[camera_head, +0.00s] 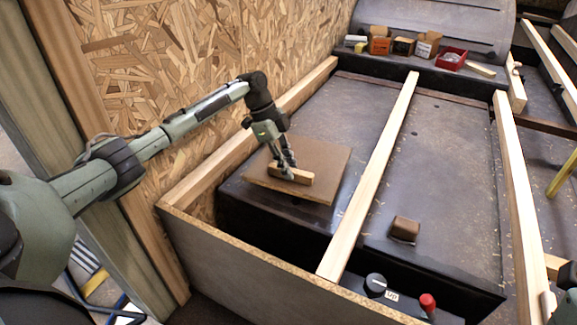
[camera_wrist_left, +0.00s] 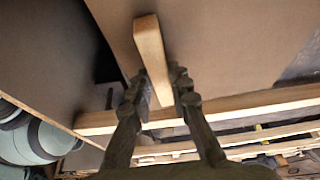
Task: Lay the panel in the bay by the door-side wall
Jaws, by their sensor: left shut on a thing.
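The panel (camera_head: 325,165) is a flat brown square board with a pale wooden bar (camera_head: 301,178) fixed on its top as a handle. My left gripper (camera_head: 287,172) is shut on this bar. In the left wrist view the fingers (camera_wrist_left: 160,85) close on both sides of the bar, and the panel (camera_wrist_left: 235,40) fills much of the upper part. The panel is over the left bay (camera_head: 375,105), between the chipboard wall (camera_head: 230,60) and the middle batten (camera_head: 375,165). I cannot tell whether it touches the dark surface below. My right gripper is not seen.
A front board (camera_head: 260,270) closes the near side. A small brown block (camera_head: 404,229), a black knob (camera_head: 375,284) and a red knob (camera_head: 427,303) are right of the middle batten. Small boxes (camera_head: 403,46) and a red tray (camera_head: 452,59) stand at the back.

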